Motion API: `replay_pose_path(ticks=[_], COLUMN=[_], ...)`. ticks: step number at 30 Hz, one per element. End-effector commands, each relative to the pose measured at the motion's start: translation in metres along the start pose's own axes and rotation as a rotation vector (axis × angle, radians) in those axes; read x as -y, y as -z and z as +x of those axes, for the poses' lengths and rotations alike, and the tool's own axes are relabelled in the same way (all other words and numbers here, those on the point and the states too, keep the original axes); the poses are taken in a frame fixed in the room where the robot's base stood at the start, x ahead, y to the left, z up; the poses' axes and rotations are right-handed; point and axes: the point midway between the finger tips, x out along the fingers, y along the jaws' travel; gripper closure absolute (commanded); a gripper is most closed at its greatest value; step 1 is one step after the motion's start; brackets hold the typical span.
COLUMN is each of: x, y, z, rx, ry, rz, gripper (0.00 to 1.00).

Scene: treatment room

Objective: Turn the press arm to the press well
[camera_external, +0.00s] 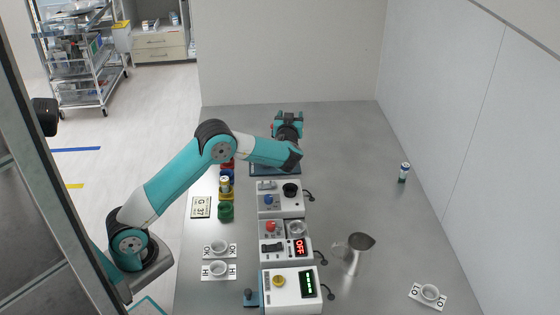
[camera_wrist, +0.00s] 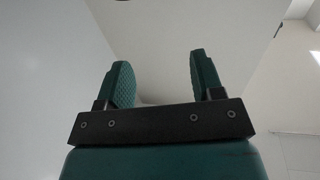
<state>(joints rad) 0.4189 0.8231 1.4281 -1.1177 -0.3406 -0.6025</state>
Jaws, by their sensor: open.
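My gripper (camera_external: 289,115) is raised above the far part of the grey table, its fingers pointing up and away from the devices. In the wrist view my gripper (camera_wrist: 160,82) is open and empty, with only pale wall or ceiling beyond it. A row of white devices runs down the table, nearer the camera than my gripper. One carries a red button and a round grey well (camera_external: 296,229), perhaps the press well. Another behind it has a blue knob (camera_external: 268,200) and a black knob (camera_external: 290,189). I cannot tell which part is the press arm.
A box with a red OFF display (camera_external: 299,247) and one with a yellow button (camera_external: 278,281) stand nearer. Left are colored cups (camera_external: 225,211) and labelled dishes (camera_external: 218,247). Right are a metal jug (camera_external: 356,250), a small vial (camera_external: 404,172) and another dish (camera_external: 429,293). The right side has free room.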

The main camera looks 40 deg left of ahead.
Motion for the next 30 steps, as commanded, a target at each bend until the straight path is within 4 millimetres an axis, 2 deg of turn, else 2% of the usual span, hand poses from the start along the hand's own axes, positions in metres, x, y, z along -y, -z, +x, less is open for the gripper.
replay_pose_path(ticks=[8, 11, 14, 15, 18, 22, 26, 30], x=[0.000, -0.005, -0.013, -0.014, -0.011, -0.002, 0.001, 0.002], y=[0.001, 0.006, 0.011, 0.012, 0.009, 0.003, -0.005, -0.014], z=[0.000, -0.013, -0.050, -0.069, -0.110, -0.142, -0.142, -0.119], rx=[0.001, 0.035, 0.140, 0.189, 0.297, 0.378, 0.396, 0.395], ry=[0.000, -0.010, -0.027, -0.030, -0.024, -0.005, 0.004, 0.007], rz=[0.001, -0.003, -0.010, -0.012, -0.007, 0.001, 0.003, 0.001], gripper=[0.39, 0.39, 0.39, 0.39, 0.39, 0.39, 0.39, 0.39])
